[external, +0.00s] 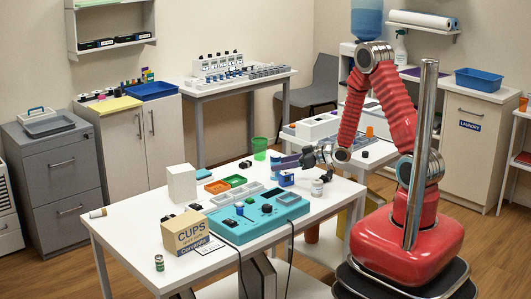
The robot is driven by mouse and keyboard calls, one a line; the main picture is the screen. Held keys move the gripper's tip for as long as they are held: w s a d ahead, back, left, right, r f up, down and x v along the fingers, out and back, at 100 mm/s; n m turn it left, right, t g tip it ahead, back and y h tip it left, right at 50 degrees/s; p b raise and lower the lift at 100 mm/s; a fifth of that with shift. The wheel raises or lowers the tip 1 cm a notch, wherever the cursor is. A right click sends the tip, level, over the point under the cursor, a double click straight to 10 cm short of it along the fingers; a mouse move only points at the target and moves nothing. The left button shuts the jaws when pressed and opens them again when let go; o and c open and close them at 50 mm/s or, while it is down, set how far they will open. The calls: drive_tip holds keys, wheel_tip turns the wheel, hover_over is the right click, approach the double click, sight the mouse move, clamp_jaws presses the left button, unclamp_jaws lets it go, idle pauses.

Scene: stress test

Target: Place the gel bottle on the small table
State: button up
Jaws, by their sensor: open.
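My gripper (283,163) hangs over the right back part of the white table (165,240), its dark fingers pointing left. It is open, and I see nothing between its fingers. A small blue object (286,180) stands on the table just below it. A small white jar or bottle (317,188) stands to the right of that. I cannot tell which item is the gel bottle. A lower white table (377,152), perhaps the small table, stands behind my arm and carries white equipment.

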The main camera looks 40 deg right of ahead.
drive_tip(key=v, duration=0.9)
idle(0.3)
drive_tip(key=s+d+r+m+g+h, duration=0.1)
drive_tip(key=s+d+r+m+h, duration=0.1)
drive_tip(key=d+r+h, duration=0.3)
drive_tip(key=s+d+r+m+g+h, duration=0.1)
drive_tip(key=s+d+r+h, duration=0.15)
drive_tip(key=r, duration=0.45)
drive_tip(key=s+a+r+m+g, duration=0.1)
drive_tip(key=s+a+r+g, duration=0.1)
drive_tip(key=s, duration=0.7)
drive_tip(key=s+a+r+m+g+y, duration=0.1)
drive_tip(key=s+a+r, duration=0.3)
drive_tip(key=s, duration=0.5)
drive_tip(key=shift+s+a+r+g, duration=0.2)
drive_tip(key=shift+s+a+g, duration=0.15)
drive_tip(key=shift+a+g, duration=0.4)
drive_tip(key=shift+o, duration=0.5)
drive_tip(key=shift+d, duration=0.15)
